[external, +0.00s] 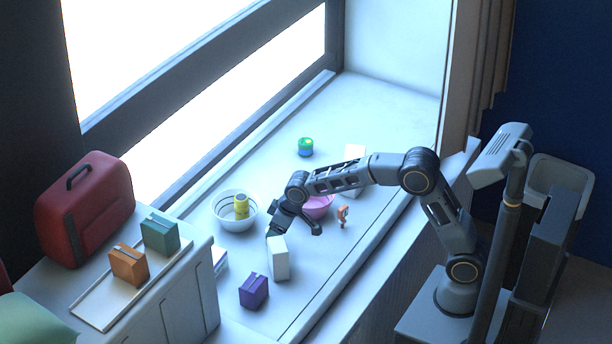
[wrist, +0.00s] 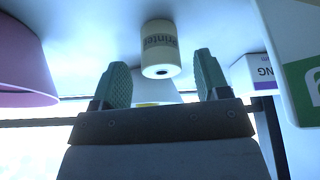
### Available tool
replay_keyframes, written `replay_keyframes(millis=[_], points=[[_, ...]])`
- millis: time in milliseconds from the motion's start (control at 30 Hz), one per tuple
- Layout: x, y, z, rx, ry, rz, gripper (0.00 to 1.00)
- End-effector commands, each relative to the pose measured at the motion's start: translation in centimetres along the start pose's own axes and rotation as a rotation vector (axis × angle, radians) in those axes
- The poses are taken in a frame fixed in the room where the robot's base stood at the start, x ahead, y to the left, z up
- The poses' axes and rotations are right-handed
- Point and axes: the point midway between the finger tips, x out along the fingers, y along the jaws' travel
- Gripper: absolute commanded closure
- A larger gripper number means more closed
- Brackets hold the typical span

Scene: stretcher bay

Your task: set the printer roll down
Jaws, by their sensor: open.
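A gap shows between each finger and the roll. In the external view my gripper (external: 274,231) is low over the sill, behind a white box (external: 279,259). I cannot make out the roll there; the arm or box seems to hide it.
A white bowl (external: 223,217) with a yellow item (external: 241,206) stands left of my gripper. A pink bowl (external: 319,207), an orange figure (external: 343,215) and a purple box (external: 254,291) are also close. A green-blue tub (external: 305,147) stands farther back, with clear sill around it.

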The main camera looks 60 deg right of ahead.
Motion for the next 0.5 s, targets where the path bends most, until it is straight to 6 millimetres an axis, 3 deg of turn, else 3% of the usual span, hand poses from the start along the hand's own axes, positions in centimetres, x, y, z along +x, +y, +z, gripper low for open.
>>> replay_keyframes(millis=[200, 500], points=[[-4.5, 0.0, -0.1, 0.0, 0.004, 0.0, 0.31], [-8.2, 0.0, 0.0, 0.0, 0.001, 0.0, 0.31]])
